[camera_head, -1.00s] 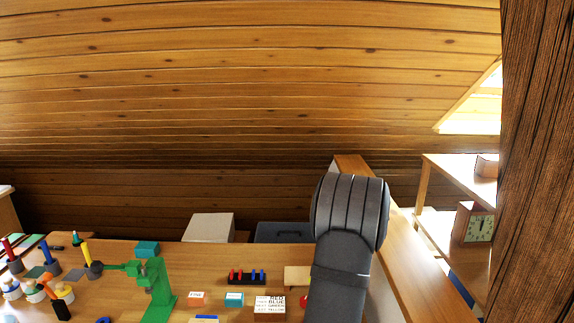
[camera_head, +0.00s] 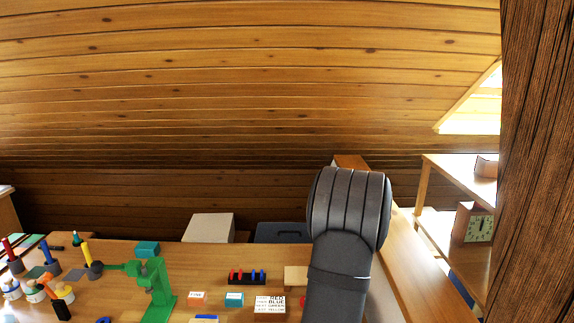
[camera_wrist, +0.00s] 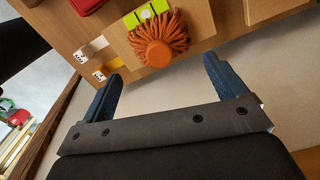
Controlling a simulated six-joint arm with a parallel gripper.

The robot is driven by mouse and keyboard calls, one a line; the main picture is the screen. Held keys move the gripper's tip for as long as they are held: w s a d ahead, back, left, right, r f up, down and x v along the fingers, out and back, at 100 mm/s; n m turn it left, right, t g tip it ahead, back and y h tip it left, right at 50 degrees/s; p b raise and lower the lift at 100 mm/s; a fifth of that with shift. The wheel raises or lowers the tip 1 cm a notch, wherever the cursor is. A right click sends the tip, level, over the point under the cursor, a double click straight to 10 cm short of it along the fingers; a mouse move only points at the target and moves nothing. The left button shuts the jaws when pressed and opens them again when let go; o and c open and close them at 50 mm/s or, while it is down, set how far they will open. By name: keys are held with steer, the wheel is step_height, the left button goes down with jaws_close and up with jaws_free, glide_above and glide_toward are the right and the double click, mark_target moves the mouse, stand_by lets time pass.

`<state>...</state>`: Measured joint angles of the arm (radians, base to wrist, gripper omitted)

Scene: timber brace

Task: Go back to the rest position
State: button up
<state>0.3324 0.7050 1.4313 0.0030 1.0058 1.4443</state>
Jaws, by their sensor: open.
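My gripper (camera_wrist: 162,85) shows in the wrist view with its two dark blue fingers spread wide apart and nothing between them. It points toward the edge of a wooden surface (camera_wrist: 190,65). An orange stringy bundle with a round orange cap (camera_wrist: 158,52) lies beyond the fingertips, apart from them. In the head view my arm rises at the right of the bench, and the gripper itself is not visible there.
In the head view, the wooden bench (camera_head: 120,290) holds a green stand (camera_head: 158,290), a rack with red and blue pegs (camera_head: 248,277) and a printed card (camera_head: 270,305). A shelf with a clock (camera_head: 478,226) stands right of my arm. A dark timber post (camera_head: 540,160) fills the right edge.

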step_height(320, 180, down, 7)
steer(key=shift+f, duration=0.15)
step_height(320, 180, up, 10)
steer(key=shift+w, duration=0.1)
steer(key=shift+w+a, duration=0.3)
steer(key=shift+w, duration=0.15)
steer(key=shift+m, duration=0.3)
steer(key=w+a+f, duration=0.1)
steer(key=w+a, duration=0.3)
steer(key=w, duration=0.2)
steer(key=w+a+f, duration=0.1)
steer(key=w+a, duration=0.4)
steer(key=w, duration=0.1)
steer(key=w+a+f, duration=0.1)
steer(key=w+a, duration=0.4)
steer(key=w, duration=0.1)
steer(key=shift+w+a+f, duration=0.1)
steer(key=shift+a, duration=0.05)
steer(key=shift+f, duration=0.75)
